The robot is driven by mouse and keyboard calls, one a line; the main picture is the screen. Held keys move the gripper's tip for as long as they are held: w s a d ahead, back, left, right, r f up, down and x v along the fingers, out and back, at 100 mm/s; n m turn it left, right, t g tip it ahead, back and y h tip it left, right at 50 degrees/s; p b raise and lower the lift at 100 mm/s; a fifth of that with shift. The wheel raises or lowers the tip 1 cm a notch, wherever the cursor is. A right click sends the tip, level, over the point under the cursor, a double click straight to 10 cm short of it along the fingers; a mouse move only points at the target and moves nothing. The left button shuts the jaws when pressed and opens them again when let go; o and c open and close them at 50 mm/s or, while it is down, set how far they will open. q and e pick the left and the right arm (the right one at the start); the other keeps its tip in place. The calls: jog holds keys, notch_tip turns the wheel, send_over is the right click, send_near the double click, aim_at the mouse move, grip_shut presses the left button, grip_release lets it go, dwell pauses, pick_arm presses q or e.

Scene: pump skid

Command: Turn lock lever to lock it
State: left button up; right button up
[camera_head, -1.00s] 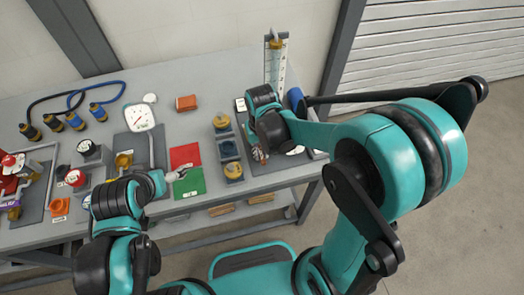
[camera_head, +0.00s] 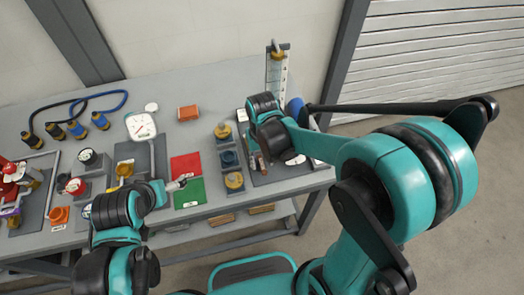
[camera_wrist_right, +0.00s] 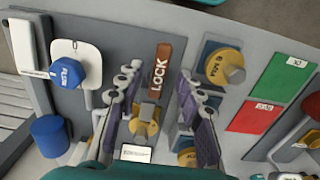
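The lock lever (camera_wrist_right: 160,71) shows in the right wrist view as a brown bar marked LOCK, above a brass-coloured fitting (camera_wrist_right: 146,120) with a grey block. My right gripper (camera_wrist_right: 159,78) is open, with one finger on each side of the lever and fitting; gaps show on both sides. In the head view my right gripper (camera_head: 257,160) is low over the right end of the bench, and its wrist hides most of the lever's surroundings. My left gripper (camera_head: 178,184) is by the green card, away from the lever; its fingers are too small to read.
A blue knob (camera_wrist_right: 68,72) and a yellow round knob (camera_wrist_right: 224,67) flank the lever. Red (camera_head: 186,166) and green (camera_head: 189,192) cards lie left of it. A clear upright gauge column (camera_head: 276,70) stands behind my right wrist.

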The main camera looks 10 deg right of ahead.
aim_at(264, 166)
notch_tip(264, 166, up, 11)
dwell(0.3)
jog(key=shift+s, duration=0.1)
dwell(0.4)
jog(key=s+d+f+t+b, duration=0.2)
jog(key=s+d+t, duration=0.5)
jog(key=shift+s, duration=0.25)
